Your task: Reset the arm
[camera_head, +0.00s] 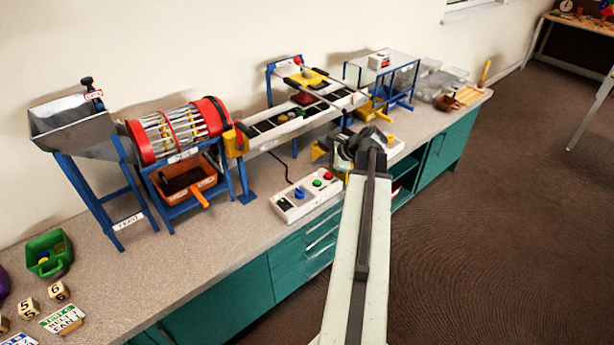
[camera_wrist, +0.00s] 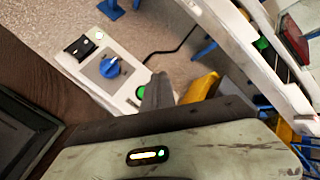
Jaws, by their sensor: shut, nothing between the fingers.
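My arm reaches up from the bottom of the head view over the front edge of the counter. My dark grey gripper (camera_head: 362,140) is at its far end, above the counter and in front of the conveyor. In the wrist view the gripper (camera_wrist: 158,88) shows as a narrow grey finger shape, shut with nothing in it. The white control box (camera_head: 290,208) with a blue knob and green and red buttons lies left of the gripper. It also shows in the wrist view (camera_wrist: 85,62), where the gripper covers part of its end.
The conveyor (camera_head: 262,138) stands behind the gripper. A red drum sorter (camera_head: 178,131) and grey hopper (camera_head: 75,125) stand at left. A blue-legged stand (camera_head: 347,72) and clear bins (camera_head: 432,85) are at right. Teal cabinets (camera_head: 225,308) front the counter. The brown floor (camera_head: 500,210) at right is clear.

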